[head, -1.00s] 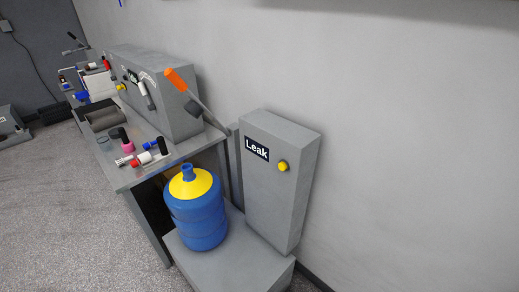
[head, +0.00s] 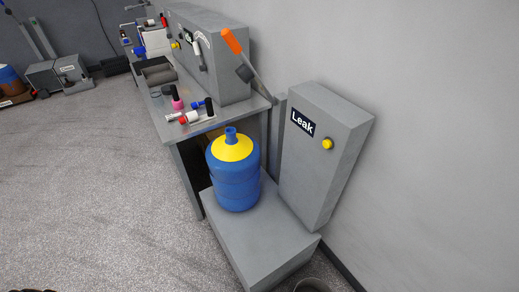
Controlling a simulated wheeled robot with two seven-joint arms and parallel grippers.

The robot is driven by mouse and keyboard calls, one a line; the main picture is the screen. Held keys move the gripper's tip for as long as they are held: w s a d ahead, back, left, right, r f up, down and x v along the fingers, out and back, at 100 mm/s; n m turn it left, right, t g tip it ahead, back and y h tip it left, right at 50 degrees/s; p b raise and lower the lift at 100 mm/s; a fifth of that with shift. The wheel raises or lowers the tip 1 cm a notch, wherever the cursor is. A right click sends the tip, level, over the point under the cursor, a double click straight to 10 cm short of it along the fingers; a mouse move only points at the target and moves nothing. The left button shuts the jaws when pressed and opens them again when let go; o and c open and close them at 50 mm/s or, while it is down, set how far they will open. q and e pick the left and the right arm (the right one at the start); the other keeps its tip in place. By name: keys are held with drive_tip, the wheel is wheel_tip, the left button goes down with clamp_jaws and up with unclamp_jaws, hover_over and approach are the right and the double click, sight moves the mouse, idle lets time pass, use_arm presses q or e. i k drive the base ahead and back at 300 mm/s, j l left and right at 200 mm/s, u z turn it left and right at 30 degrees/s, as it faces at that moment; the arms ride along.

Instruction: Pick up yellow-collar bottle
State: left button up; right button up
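The yellow-collar bottle (head: 236,183) is a large blue jug with a yellow collar around its short blue neck. It stands upright on the low grey platform (head: 253,240) of the leak station, in the middle of the head view. Nothing touches it from my side.
A grey upright box labelled Leak (head: 322,150) with a yellow button stands right of the bottle, by the wall. A metal bench (head: 186,128) with small fittings and an orange-handled lever (head: 232,42) is behind it. The floor (head: 100,200) at left is clear.

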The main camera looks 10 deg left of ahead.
sight(232, 159)
drive_tip(key=j+z, duration=0.4)
drive_tip(key=i+j+z, duration=0.1)
drive_tip(key=z, duration=0.35)
drive_tip(key=k+j+z, duration=0.1)
drive_tip(key=j+z, duration=0.3)
